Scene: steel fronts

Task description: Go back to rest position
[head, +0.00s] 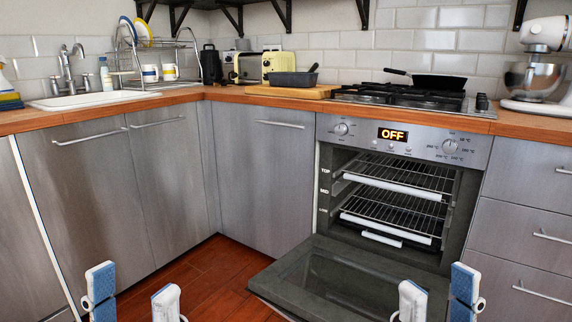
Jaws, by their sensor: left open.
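My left gripper (134,292) shows at the bottom left, with its two white fingers and blue pads well apart and nothing between them. My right gripper (438,292) shows at the bottom right, with its fingers also apart and nothing between them. Both grippers stand low in front of the cabinets, and only their finger ends are in view. The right gripper appears in front of the lowered oven door (335,285). The oven is open and its display (393,134) reads OFF. Wire racks (395,212) with white front bars are inside.
The wooden counter (225,94) carries a sink (95,100), a dish rack with mugs, a toaster (247,66), a pan on a board (262,91), a gas hob (400,97) with a frying pan, and a mixer (540,60). The open door juts over the red floor (195,275).

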